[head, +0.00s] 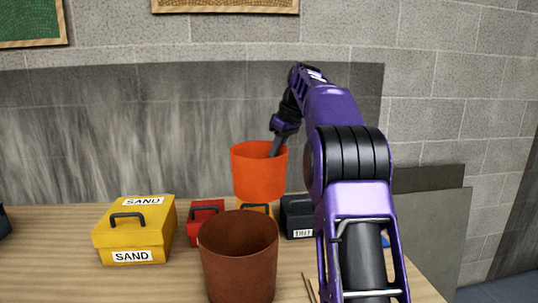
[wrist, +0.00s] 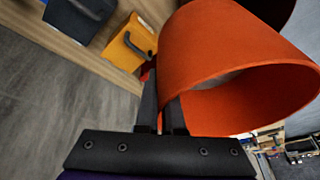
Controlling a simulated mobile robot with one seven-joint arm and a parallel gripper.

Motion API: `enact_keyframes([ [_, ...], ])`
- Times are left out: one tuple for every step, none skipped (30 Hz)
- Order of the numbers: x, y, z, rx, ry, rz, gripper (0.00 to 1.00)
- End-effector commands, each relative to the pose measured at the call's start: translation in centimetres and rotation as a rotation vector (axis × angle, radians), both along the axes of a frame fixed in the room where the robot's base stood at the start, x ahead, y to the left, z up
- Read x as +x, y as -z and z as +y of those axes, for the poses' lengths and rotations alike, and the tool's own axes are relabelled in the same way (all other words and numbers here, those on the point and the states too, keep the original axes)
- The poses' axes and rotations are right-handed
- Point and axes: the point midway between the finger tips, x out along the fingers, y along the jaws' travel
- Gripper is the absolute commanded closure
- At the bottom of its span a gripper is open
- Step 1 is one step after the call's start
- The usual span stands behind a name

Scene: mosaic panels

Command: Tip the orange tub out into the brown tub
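The orange tub (head: 259,180) hangs above the table, roughly upright, behind and slightly right of the brown tub. My gripper (head: 272,154) is shut on its rim, with a finger reaching inside the tub. In the wrist view the orange tub (wrist: 205,45) fills the upper right, and the fingers of my gripper (wrist: 163,95) pinch its wall. Its contents cannot be made out. The brown tub (head: 239,262) stands upright on the table at the front. Its mouth faces up; its bottom is cut off by the picture edge.
A yellow box marked SAND (head: 135,232) stands left of the brown tub on the wooden table (head: 60,270). A red box (head: 207,213) and a dark box (head: 298,222) stand behind it. Thin sticks (head: 310,287) lie to its right. A block wall (head: 440,90) rises behind.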

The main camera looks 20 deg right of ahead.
Motion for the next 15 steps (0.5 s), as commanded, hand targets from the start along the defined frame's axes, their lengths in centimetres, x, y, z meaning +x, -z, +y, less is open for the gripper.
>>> enact_keyframes([
  [0.0, -0.1, 0.0, -0.002, 0.000, -0.005, 1.00],
  [0.0, -0.1, 0.0, -0.005, 0.000, -0.007, 1.00],
  [0.0, 0.0, 0.0, -0.008, 0.000, -0.010, 1.00],
  [0.0, 0.1, 0.0, -0.012, 0.000, -0.012, 1.00],
  [0.0, 0.2, 0.0, -0.016, 0.000, -0.015, 1.00],
  [0.1, 0.4, 0.0, -0.024, -0.001, -0.021, 1.00],
  [0.0, 0.6, 0.0, -0.029, 0.000, -0.024, 1.00],
  [0.1, 0.8, 0.0, -0.037, 0.000, -0.030, 1.00],
  [0.1, 1.0, 0.0, -0.047, -0.001, -0.037, 1.00],
  [0.1, 1.2, 0.0, -0.054, 0.000, -0.041, 1.00],
  [0.1, 1.4, -0.1, -0.062, -0.002, -0.047, 1.00],
  [0.1, 1.7, -0.1, -0.072, -0.002, -0.054, 1.00],
  [0.2, 1.9, -0.1, -0.080, -0.001, -0.062, 1.00],
  [0.2, 2.1, -0.2, -0.087, -0.001, -0.066, 1.00],
  [0.2, 2.3, -0.2, -0.097, 0.000, -0.074, 1.00],
])
